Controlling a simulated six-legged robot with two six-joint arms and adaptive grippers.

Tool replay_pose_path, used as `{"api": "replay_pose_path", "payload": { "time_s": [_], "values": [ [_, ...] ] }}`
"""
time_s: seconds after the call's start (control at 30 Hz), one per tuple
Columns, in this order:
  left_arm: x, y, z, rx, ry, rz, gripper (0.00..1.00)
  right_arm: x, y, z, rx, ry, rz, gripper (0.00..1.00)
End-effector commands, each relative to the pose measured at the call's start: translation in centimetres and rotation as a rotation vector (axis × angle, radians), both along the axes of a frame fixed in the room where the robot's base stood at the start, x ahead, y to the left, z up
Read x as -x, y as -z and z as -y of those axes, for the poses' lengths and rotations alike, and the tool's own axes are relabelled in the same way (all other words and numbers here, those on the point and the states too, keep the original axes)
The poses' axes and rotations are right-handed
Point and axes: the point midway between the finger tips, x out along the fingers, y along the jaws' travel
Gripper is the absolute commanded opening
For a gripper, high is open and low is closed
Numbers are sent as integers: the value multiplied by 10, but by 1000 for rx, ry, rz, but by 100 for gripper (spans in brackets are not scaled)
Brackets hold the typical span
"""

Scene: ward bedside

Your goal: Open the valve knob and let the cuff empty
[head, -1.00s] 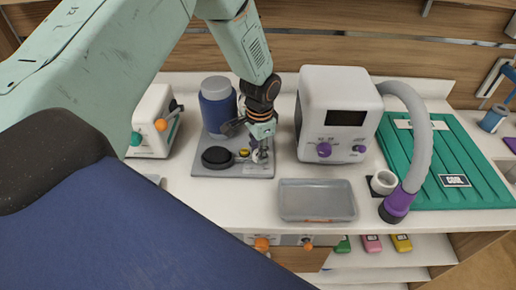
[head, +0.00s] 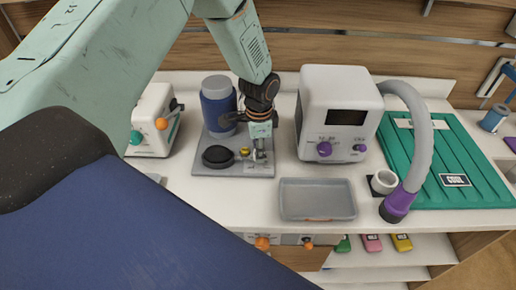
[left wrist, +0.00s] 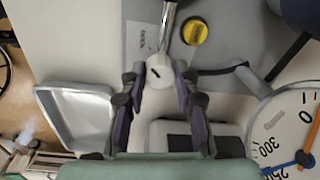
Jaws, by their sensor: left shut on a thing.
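The valve knob (left wrist: 158,74) is a round white knob with a black mark, at the end of a metal stem in the left wrist view. My left gripper (head: 260,150) is shut on it, a finger on each side. In the head view the gripper hides most of it, on the grey base plate (head: 205,170). The cuff (head: 217,112) is wrapped in blue around a grey-topped cylinder behind. A black bulb (head: 217,157) sits left of the gripper. A dial gauge (left wrist: 285,128) shows partly in the left wrist view, with a blue and an orange pointer. My right gripper is out of view.
A yellow button (left wrist: 193,31) is close to the knob. A white monitor (head: 340,115) stands right of the plate, with a grey tray (head: 317,213) in front. A white device (head: 152,125) stands to the left. A green mat (head: 460,150) and grey hose (head: 418,140) are farther right.

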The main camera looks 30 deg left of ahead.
Motion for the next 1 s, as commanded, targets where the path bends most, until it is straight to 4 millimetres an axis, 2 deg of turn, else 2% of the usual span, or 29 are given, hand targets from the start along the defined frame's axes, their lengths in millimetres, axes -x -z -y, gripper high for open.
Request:
{"api": "replay_pose_path", "payload": {
  "time_s": [0.17, 0.2, 0.43, 0.77, 0.87, 1.0],
  "values": [
    [0, 1, 1, 0, 0, 1, 0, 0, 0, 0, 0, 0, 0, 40],
    [0, 1, 1, 0, 0, 1, 34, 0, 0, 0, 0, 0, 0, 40],
    [0, 0, 0, 0, 0, 0, 53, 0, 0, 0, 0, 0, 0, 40],
    [0, -2, 0, 0, -1, 0, 53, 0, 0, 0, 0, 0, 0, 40],
    [0, -11, 0, 0, -1, 1, 53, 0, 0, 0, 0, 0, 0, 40],
    [0, -37, 1, 0, -1, 4, 53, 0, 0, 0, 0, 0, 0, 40]
  ]
}}
